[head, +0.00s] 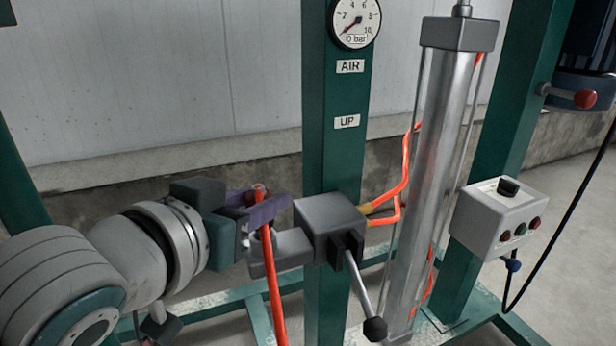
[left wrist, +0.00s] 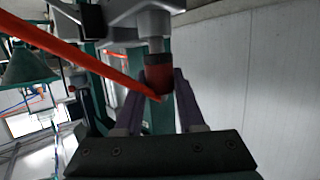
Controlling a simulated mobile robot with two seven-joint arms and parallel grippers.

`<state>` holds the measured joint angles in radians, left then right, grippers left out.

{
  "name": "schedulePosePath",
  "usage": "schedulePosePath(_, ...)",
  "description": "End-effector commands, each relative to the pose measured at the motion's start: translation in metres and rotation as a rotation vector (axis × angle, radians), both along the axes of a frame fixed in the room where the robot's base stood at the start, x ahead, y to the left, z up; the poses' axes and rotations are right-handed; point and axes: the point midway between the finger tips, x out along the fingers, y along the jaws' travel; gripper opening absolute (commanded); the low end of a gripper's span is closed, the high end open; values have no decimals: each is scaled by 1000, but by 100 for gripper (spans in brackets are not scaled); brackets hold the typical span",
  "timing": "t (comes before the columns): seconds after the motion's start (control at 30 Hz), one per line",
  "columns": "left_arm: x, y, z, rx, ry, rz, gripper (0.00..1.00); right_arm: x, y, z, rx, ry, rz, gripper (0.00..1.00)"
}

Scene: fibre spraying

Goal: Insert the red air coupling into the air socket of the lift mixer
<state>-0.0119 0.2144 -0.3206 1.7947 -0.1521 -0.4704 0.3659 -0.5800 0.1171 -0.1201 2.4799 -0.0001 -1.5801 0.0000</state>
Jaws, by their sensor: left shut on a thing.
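My left gripper (head: 258,208) has its purple fingers shut on the red air coupling (left wrist: 158,74); they stand on either side of it in the left wrist view (left wrist: 160,105). In the head view a red end (head: 260,190) shows at the fingers, and the red hose (head: 273,285) hangs down in front. My right gripper is not in view.
The valve block is on a green post (head: 335,125) with a gauge (head: 355,22). Its lever (head: 363,290) sticks out in front, with a black knob. A steel cylinder (head: 432,170) and a control box (head: 500,218) stand to the right. A wall is behind.

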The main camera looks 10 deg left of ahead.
Motion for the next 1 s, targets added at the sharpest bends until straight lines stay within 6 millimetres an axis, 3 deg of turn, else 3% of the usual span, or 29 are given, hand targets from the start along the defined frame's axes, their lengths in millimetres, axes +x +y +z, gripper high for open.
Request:
schedulePosePath(0.57, 0, 0, -15, 0, 0, 0, 0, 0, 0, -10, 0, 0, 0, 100)
schedulePosePath(0.6, 0, 0, -15, 0, 0, 0, 39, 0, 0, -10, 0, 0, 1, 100)
schedulePosePath(0.9, 0, 0, -15, 0, 0, 0, 73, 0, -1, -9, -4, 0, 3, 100)
schedulePosePath(1.0, 0, 0, -15, 0, 0, 0, 73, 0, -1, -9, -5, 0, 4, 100)
